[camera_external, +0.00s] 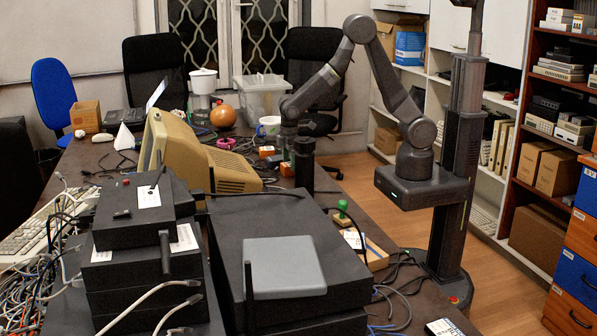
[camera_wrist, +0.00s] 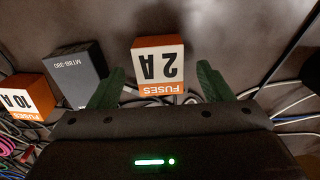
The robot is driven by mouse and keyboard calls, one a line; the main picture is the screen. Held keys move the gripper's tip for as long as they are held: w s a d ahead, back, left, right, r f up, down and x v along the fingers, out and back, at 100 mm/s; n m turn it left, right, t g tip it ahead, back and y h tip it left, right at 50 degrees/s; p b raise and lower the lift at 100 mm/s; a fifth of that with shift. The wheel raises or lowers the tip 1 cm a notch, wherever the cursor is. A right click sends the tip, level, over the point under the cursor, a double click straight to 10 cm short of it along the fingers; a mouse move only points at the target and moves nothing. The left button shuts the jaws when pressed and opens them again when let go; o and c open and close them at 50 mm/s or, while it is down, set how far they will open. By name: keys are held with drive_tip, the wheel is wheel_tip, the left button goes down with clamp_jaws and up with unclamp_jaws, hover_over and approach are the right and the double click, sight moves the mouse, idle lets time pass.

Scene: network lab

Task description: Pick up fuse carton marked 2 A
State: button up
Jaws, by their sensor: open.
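The fuse carton marked 2 A (camera_wrist: 158,66) is a small orange and white box, its label upside down in the wrist view. My gripper (camera_wrist: 160,72) is open, with one green finger on each side of the carton and a gap showing on both sides. In the external view my gripper (camera_external: 287,154) points down over the desk's far right part. An orange and white box (camera_external: 287,169) just below it there looks like this carton; its marking is unreadable. Whether the fingers reach down to the carton's height is unclear.
A grey box marked MTBB-280 (camera_wrist: 76,72) stands close left of the carton. A second fuse carton, marked 10 A (camera_wrist: 27,98), lies beyond it. Loose cables (camera_wrist: 292,120) run around them. A dark upright cylinder (camera_external: 304,170) stands close to my gripper; a beige monitor (camera_external: 190,155) is left.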

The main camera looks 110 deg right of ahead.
wheel_tip(320, 180, down, 2)
drive_tip(key=shift+f, duration=0.1)
drive_tip(key=c, duration=1.1)
